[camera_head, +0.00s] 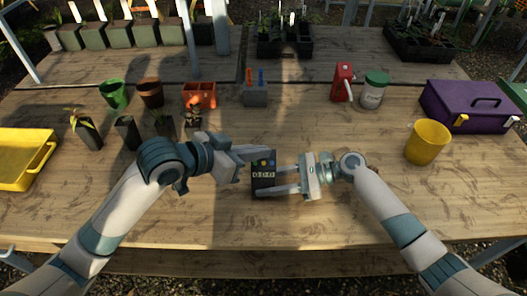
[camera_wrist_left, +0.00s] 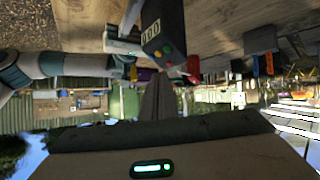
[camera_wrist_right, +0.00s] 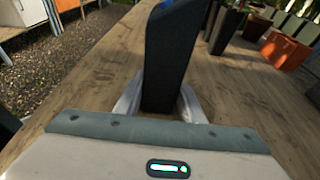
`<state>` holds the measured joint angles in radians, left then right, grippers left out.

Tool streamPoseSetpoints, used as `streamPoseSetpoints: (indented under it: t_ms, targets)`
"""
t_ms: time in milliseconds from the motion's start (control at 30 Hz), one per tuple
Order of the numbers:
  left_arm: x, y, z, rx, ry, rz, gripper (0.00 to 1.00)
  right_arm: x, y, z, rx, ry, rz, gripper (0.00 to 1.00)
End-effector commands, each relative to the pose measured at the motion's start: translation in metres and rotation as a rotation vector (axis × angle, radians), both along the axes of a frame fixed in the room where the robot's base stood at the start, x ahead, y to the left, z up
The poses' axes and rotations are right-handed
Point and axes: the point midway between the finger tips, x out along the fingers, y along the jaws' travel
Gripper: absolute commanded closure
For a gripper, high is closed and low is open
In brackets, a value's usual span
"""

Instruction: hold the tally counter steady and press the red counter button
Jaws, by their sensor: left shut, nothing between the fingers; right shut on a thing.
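The tally counter (camera_head: 263,183) is a dark box with a white number display, standing near the front middle of the table. My right gripper (camera_head: 272,180) is shut on it from the right, one finger on each side. In the right wrist view the counter (camera_wrist_right: 172,60) stands between the fingers, and its button face is not visible. My left gripper (camera_head: 246,153) is shut and empty, its tips close to the counter's upper end. In the left wrist view the counter (camera_wrist_left: 163,28) shows a green button and a red button (camera_wrist_left: 169,64) near the fingertips (camera_wrist_left: 158,85). I cannot tell whether they touch.
A yellow cup (camera_head: 427,142) and purple box (camera_head: 465,103) are at right; a yellow tray (camera_head: 22,158) is at left.

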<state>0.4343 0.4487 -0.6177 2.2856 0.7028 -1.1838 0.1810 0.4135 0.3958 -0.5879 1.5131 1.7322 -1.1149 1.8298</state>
Motion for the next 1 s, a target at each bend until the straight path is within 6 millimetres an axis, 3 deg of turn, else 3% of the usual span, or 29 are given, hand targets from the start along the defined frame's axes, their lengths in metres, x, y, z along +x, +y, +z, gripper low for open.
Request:
streamPoseSetpoints:
  t_ms: [267,700,1000]
  targets:
    - [-0.003,0.0,0.006,0.0,0.0,0.0,1.0,0.0,0.0,0.0,0.0,0.0,0.0,0.77]
    - [-0.024,0.0,0.035,-0.001,-0.003,-0.001,1.0,0.0,0.0,0.0,0.0,0.0,0.0,0.77]
    - [-0.029,0.0,0.041,0.0,0.0,0.0,1.0,0.0,0.0,0.0,0.0,0.0,0.0,0.77]
